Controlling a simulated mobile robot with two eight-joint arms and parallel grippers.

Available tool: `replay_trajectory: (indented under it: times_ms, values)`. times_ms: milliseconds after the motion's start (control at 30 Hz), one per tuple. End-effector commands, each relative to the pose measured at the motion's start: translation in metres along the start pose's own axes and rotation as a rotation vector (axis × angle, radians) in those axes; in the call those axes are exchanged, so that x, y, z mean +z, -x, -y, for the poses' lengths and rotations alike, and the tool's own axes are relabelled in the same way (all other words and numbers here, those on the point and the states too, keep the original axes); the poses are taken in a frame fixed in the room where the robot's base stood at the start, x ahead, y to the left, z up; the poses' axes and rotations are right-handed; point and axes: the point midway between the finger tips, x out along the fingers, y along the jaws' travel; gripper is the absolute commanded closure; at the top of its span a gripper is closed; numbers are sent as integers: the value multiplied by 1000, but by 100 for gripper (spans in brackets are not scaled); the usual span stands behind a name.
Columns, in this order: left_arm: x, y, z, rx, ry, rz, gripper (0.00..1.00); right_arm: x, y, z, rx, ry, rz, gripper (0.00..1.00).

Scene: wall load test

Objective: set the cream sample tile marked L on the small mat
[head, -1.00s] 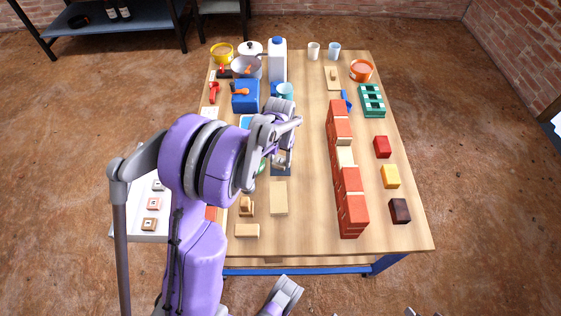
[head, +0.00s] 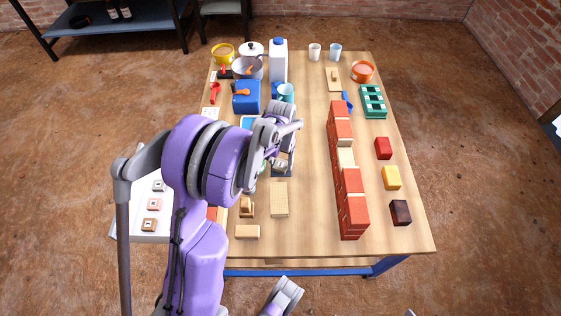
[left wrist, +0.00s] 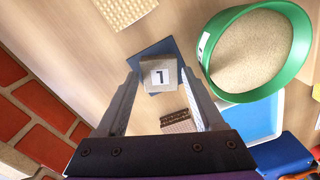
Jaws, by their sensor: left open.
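The cream sample tile (left wrist: 159,76) bears a white label with a dark mark that looks like an L seen upside down. It lies over the small dark blue mat (left wrist: 150,52) in the left wrist view. The mat (head: 281,173) also shows in the head view, partly behind my gripper. My left gripper (head: 285,165) is open above the mat. In the left wrist view its two fingers (left wrist: 160,88) stand apart on either side of the tile, with gaps visible.
A green bowl of sand-like material (left wrist: 252,50) stands close beside the mat. A red brick wall (head: 348,190) runs along the table to the right. A cream board (head: 279,199) lies in front. Other tiles sit on a white tray (head: 133,215) at the left.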

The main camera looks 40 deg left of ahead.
Motion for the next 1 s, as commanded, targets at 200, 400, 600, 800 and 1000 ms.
replay_trajectory:
  times_ms: [200, 400, 600, 800, 1000]
  values:
    - [0, 46, 0, 0, 1, -1, 31, -5, 12, 0, 0, 0, -4, 55]
    - [1, 87, 0, 0, 1, -1, 31, -8, 21, 0, 0, 0, -8, 55]
    - [0, 110, 0, 0, 0, 0, 31, -10, 25, 0, 0, 0, -9, 55]
    - [20, 128, -19, -2, -30, -34, 31, -10, 25, 0, 0, 0, -9, 55]
    - [85, 154, -66, 1, -117, -146, 31, -10, 25, 0, 0, 0, -9, 55]
